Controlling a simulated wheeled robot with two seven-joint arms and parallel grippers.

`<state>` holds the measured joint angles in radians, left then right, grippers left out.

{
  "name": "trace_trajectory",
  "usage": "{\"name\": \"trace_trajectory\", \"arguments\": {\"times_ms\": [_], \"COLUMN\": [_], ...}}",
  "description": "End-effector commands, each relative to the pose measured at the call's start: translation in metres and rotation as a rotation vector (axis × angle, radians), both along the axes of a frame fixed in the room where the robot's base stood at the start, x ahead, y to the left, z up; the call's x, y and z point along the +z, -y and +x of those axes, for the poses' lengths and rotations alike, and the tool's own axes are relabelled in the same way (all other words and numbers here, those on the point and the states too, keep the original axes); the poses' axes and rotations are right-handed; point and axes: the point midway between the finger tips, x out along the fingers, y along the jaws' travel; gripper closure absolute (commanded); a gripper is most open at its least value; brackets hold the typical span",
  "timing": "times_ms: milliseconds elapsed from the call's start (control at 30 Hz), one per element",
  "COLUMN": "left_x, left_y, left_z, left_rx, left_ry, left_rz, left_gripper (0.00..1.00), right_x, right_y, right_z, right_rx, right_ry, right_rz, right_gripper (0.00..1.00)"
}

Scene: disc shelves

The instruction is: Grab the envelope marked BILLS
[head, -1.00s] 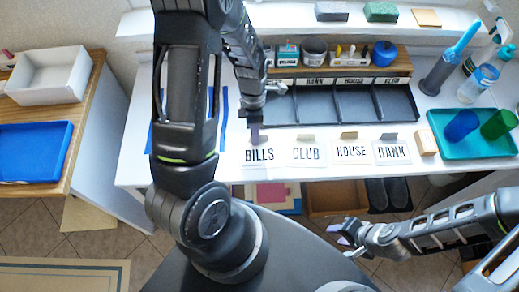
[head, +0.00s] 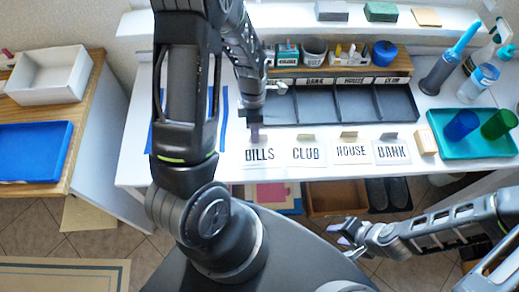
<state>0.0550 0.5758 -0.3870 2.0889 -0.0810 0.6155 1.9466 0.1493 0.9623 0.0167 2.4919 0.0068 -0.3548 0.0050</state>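The envelope marked BILLS (head: 259,156) lies at the left end of a row of white lettered envelopes along the front of the white table. My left gripper (head: 255,134) points down at its top edge. Its narrow fingertips overlap the envelope's upper edge in the head view. Whether they touch or grip it, and how far apart they are, I cannot tell. My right gripper (head: 350,239) is open and empty, low in front of the table, with its fingers apart.
Envelopes marked CLUB (head: 306,154), HOUSE (head: 351,153) and BANK (head: 392,152) lie to the right. A dark sorter (head: 350,104) with labelled compartments stands behind. A teal tray (head: 460,147) with blue and green cups is at the right.

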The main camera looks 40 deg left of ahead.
Motion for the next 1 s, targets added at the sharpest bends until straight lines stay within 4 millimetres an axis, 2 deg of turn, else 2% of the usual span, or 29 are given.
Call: {"name": "trace_trajectory", "arguments": {"times_ms": [233, 367, 467, 800, 1000], "left_x": [0.001, 0.009, 0.023, 0.086, 0.1], "left_y": [0.0, 0.0, 0.0, 0.001, 0.0], "left_z": [0.0, 0.001, 0.002, 0.001, 0.0], "left_rx": [0.0, 0.0, 0.0, -0.002, 0.001], "left_ry": [0.001, 0.003, 0.006, 0.005, 0.0], "left_rz": [0.001, 0.001, 0.001, -0.001, -0.001], "left_gripper": [1.0, 1.0, 1.0, 1.0, 1.0], "right_x": [0.0, -0.001, -0.001, -0.001, -0.001], "right_y": [0.0, 0.0, 0.0, 0.0, 0.0], "right_z": [0.0, 0.0, 0.0, 0.0, 0.0], "right_rx": [0.0, 0.0, 0.0, 0.0, 0.0], "right_ry": [0.0, 0.0, 0.0, 0.0, 0.0], "right_rz": [0.0, 0.0, 0.0, 0.001, 0.0], "right_gripper": [0.64, 0.64, 0.64, 0.64, 0.64]}}
